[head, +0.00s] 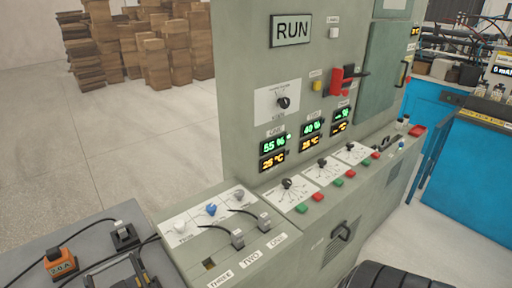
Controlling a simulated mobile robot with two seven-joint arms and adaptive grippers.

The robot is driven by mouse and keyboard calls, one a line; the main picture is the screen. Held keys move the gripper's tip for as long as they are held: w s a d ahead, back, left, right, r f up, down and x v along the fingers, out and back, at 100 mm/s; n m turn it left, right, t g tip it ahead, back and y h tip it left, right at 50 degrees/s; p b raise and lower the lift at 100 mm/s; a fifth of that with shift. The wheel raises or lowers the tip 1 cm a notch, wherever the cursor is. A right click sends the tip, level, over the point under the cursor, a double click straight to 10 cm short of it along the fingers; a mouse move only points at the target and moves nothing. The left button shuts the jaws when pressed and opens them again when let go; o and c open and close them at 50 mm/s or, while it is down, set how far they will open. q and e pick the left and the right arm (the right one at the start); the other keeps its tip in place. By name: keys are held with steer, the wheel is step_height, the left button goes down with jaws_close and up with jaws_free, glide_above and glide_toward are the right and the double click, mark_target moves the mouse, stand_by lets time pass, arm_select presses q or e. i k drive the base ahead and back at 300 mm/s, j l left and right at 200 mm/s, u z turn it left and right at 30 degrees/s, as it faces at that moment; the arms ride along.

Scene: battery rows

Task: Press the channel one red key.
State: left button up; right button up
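A tall grey-green cabinet (240,100) has a sloped control ledge with three white dial plates, each with a black knob. By each plate are a green key and a red key. The nearest pair is a green key (302,208) and a red key (318,197). The middle pair is a green key (338,183) and a red key (351,173). The far pair is a green key (365,162) and a red key (376,155). The channel labels above the displays are too small to read, so I cannot tell which is channel one. Neither gripper is clearly in view.
Displays (273,146) read 55 % and 40 %; the third is unclear. A lower box (222,262) carries cables and labels THREE, TWO, ONE. A blue unit (465,165) stands right. Open floor lies left.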

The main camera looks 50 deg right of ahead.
mark_target(318, 196)
steer(key=z, duration=1.95)
